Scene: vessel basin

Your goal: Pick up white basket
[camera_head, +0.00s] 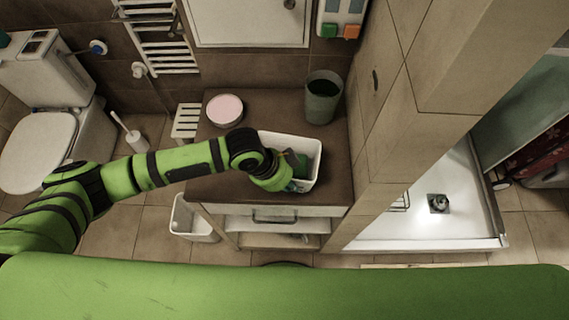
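A white basket (314,158) stands on the brown top of a low cabinet (335,190), with dark green and teal things partly visible in it. My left arm reaches in from the left, and my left gripper (290,178) is at the basket's near left part. The wrist covers that side of the basket. The fingers are mostly hidden, so I cannot tell whether they touch the basket or are open or shut. My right gripper is not in view.
A pink-topped round dish (225,110) and a dark grey-green cup (322,97) stand behind the basket. A tiled wall (385,140) rises close on the right. A white bin (192,222) stands on the floor at the cabinet's left. A toilet (40,150) is far left.

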